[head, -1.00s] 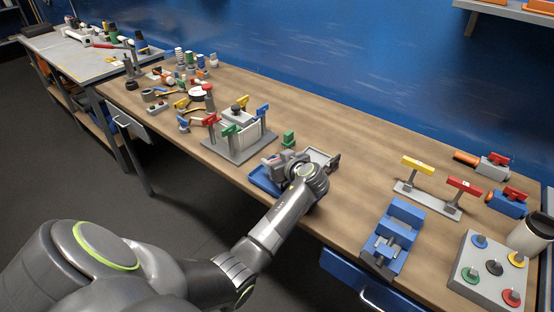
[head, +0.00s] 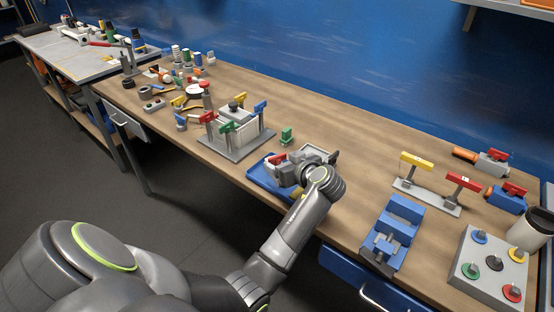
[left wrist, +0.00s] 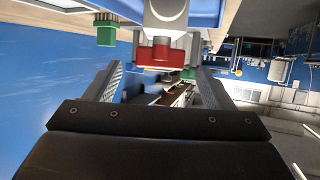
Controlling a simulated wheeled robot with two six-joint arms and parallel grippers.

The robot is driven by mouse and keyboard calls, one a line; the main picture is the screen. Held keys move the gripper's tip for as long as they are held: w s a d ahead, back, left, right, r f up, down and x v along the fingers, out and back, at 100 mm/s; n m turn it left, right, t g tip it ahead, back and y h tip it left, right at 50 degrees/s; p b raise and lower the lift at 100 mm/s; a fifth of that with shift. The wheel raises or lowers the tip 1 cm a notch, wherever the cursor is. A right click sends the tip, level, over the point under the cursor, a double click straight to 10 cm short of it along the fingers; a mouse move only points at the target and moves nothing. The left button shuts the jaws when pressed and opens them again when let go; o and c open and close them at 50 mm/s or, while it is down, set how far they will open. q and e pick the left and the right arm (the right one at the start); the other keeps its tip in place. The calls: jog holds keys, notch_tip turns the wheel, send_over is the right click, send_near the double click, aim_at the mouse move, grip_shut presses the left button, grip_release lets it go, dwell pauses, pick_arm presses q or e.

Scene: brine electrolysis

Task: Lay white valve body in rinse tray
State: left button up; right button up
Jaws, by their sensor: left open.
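The white valve body with its red handle (head: 277,159) shows at the blue tray (head: 258,178) in the head view, partly hidden by my gripper. In the left wrist view the white body (left wrist: 166,14) and red handle (left wrist: 160,54) are at the top centre, beyond the spread fingers. My left gripper (head: 281,171) is over the blue tray, close beside the valve body. In the left wrist view its fingers (left wrist: 160,78) are wide apart with nothing gripped between them. Whether the valve body rests fully on the tray floor is hidden. My right gripper is not in view.
A light grey tray (head: 327,152) stands just behind my wrist. A small green block (head: 286,136) is behind the blue tray. A grey stand with coloured clamps (head: 240,150) is to the left, and a blue vise (head: 393,238) to the right.

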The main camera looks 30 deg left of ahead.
pick_arm(q)
jog(key=b+v, duration=0.1)
jog(key=v, duration=0.5)
jog(key=shift+f, duration=0.1)
dwell(0.4)
